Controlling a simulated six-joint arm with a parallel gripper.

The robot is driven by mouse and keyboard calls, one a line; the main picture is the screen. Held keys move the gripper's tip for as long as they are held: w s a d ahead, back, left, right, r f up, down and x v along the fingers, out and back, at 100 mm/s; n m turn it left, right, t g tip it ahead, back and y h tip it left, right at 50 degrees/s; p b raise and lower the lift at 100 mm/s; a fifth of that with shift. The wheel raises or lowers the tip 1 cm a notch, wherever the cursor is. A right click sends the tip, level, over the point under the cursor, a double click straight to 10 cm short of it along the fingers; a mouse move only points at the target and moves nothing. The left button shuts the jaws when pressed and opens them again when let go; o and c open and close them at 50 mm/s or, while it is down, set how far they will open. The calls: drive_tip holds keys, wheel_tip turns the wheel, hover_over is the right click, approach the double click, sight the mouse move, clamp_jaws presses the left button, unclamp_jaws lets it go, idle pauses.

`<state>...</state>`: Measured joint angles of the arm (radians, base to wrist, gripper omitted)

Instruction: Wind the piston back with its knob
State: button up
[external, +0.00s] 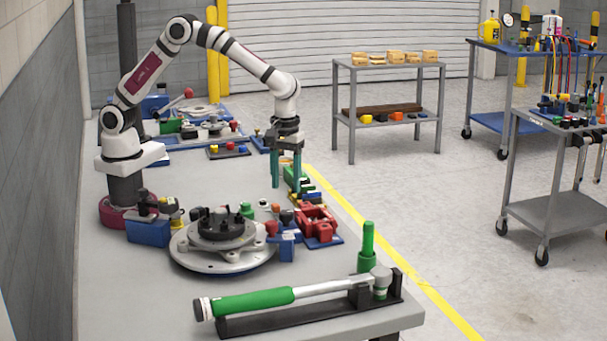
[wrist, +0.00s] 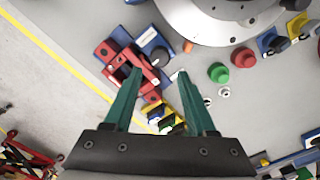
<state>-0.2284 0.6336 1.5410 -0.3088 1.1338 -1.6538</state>
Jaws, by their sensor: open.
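A red caliper-like fixture (external: 316,217) sits on a blue base on the bench, right of the round disc. It also shows in the wrist view (wrist: 113,55), partly covered by my left finger. A dark round knob (wrist: 160,57) lies beside the red body on the blue base; I take it for the piston's knob. The piston itself I cannot make out. My gripper (external: 286,170) points down above the bench, behind the red fixture in the external view. In the wrist view its green fingers (wrist: 159,74) are wide apart with nothing held between them.
A large disc with a dark hub (external: 222,230) stands left of the fixture. Red (wrist: 243,57) and green (wrist: 218,72) knobs stand near it. Small yellow, green and blue blocks (wrist: 163,118) lie below the gripper. A green-handled tool (external: 290,297) lies at the bench front.

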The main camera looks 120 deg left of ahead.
sight(286, 212)
wheel_tip(286, 212, down, 8)
drive_tip(key=shift+r, duration=0.1)
clamp_jaws()
